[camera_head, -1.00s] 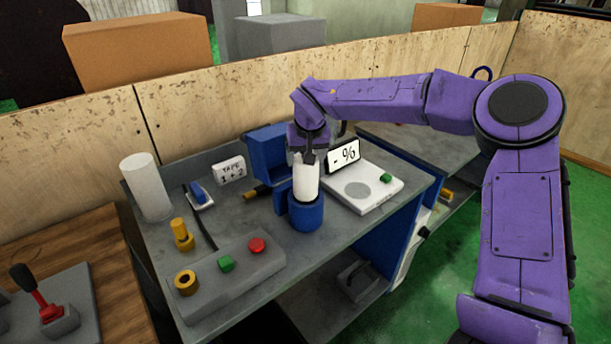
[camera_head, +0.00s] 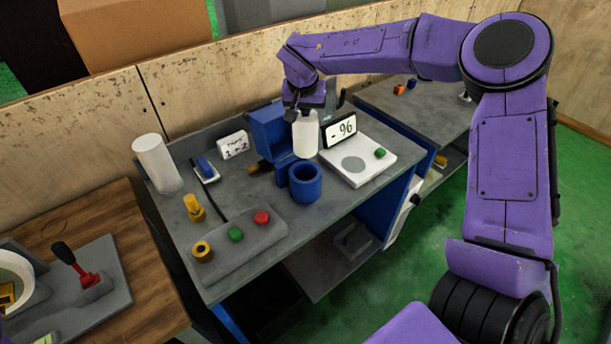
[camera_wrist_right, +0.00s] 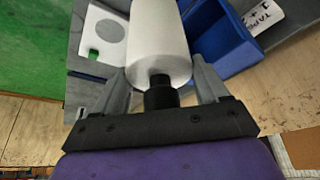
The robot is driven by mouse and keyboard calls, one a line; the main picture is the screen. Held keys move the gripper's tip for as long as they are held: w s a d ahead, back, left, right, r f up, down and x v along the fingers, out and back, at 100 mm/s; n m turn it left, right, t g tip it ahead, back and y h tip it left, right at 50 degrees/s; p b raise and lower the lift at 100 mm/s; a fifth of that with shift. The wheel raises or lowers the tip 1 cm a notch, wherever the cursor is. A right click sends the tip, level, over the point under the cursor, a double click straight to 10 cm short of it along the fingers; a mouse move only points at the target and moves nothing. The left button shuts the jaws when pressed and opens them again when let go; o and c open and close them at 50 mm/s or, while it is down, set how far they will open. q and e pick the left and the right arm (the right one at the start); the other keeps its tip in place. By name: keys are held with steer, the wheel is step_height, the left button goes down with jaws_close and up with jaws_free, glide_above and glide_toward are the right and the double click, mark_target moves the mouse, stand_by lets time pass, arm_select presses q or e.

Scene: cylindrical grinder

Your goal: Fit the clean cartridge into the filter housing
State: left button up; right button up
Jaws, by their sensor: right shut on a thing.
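My right gripper (camera_head: 304,108) is shut on a white cylindrical cartridge (camera_head: 305,138) by its black end knob. The cartridge hangs roughly upright, and it also fills the middle of the right wrist view (camera_wrist_right: 160,45). Its lower end is apart from the blue round filter housing (camera_head: 305,187), higher in the picture and looking set back. The housing's open top faces up, and I see only blue inside it. Another white cylinder (camera_head: 155,165) stands on the grey bench at the back left. My left gripper is out of view.
A blue open box (camera_head: 268,132) is beside the held cartridge. A white scale (camera_head: 370,167) with a "- %" display (camera_head: 341,130) is to the right. A grey button panel (camera_head: 240,255) and yellow fittings (camera_head: 194,208) are at the front left. A small sign (camera_head: 233,145) stands behind.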

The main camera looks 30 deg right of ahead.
mark_target(303, 148)
step_height(303, 148, down, 9)
steer(key=shift+w+r, duration=0.1)
steer(key=shift+r, duration=0.05)
step_height(303, 148, down, 5)
steer(key=b, duration=0.4)
steer(key=shift+d+r, duration=0.1)
steer(key=shift+f+b, duration=0.35)
steer(key=shift+b, duration=0.25)
step_height(303, 148, down, 4)
steer(key=b, duration=0.4)
steer(key=shift+r, duration=0.3)
jaws_close()
steer(key=o, duration=1.8)
jaws_free()
steer(key=shift+o, duration=0.2)
steer(key=b+v, duration=0.1)
steer(key=v, duration=1.1)
steer(key=shift+w+r, duration=0.1)
steer(key=shift+r, duration=0.05)
